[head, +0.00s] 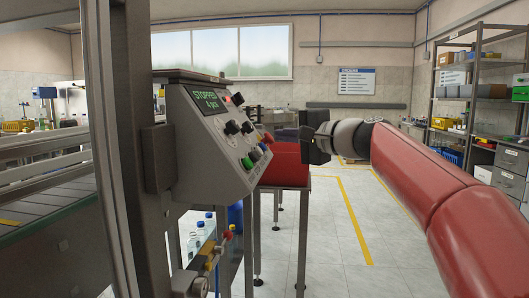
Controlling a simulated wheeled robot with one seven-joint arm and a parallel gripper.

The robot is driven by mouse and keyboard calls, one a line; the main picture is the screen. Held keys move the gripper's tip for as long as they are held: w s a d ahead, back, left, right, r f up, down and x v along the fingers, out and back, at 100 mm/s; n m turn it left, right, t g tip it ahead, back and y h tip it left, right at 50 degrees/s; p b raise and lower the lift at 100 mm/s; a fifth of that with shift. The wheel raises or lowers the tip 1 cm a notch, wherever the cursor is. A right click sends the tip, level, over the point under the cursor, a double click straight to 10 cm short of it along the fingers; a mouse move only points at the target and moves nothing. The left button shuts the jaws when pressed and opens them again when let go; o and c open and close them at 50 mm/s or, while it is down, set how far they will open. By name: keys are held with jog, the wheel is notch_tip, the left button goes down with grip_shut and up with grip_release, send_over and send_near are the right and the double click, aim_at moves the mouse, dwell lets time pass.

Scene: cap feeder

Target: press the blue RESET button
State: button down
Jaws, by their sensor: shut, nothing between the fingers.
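The grey control panel (213,140) stands left of centre in the head view, its sloped face turned to the right. Its lit display (207,98) shows green text that seems to read STOPPED. Below are black knobs (232,127), a green button (247,162) and a small dark, perhaps bluish button (263,147) in the lower row. I cannot tell for sure which is the blue RESET button; the labels are too small to read. My gripper (309,145) is shut and empty, to the right of the panel and apart from it in the picture.
A red bin (286,166) on a metal stand is behind my gripper. A grey machine post (125,150) and a conveyor (45,205) fill the left. Bottles (197,238) stand below the panel. Shelves (480,90) line the right; the floor between is clear.

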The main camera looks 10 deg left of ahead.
aim_at(257, 140)
jog(key=shift+a+f, duration=0.45)
jog(key=shift+a, duration=0.2)
jog(key=shift+a+f+b, duration=0.1)
jog(key=shift+b, duration=0.2)
dwell(1.4)
jog(key=shift+a+f, duration=0.15)
jog(key=shift+a, duration=0.05)
jog(key=shift+a+f+b, duration=0.2)
jog(key=shift+a+b, duration=0.15)
dwell(0.7)
dwell(0.3)
jog(key=shift+d+r, duration=0.45)
jog(key=shift+d, duration=0.25)
jog(key=shift+r, duration=0.1)
jog(key=d+r, duration=0.1)
jog(key=d+p, duration=0.1)
jog(key=d+r+p, duration=0.1)
jog(key=d, duration=0.1)
jog(key=shift+r, duration=0.35)
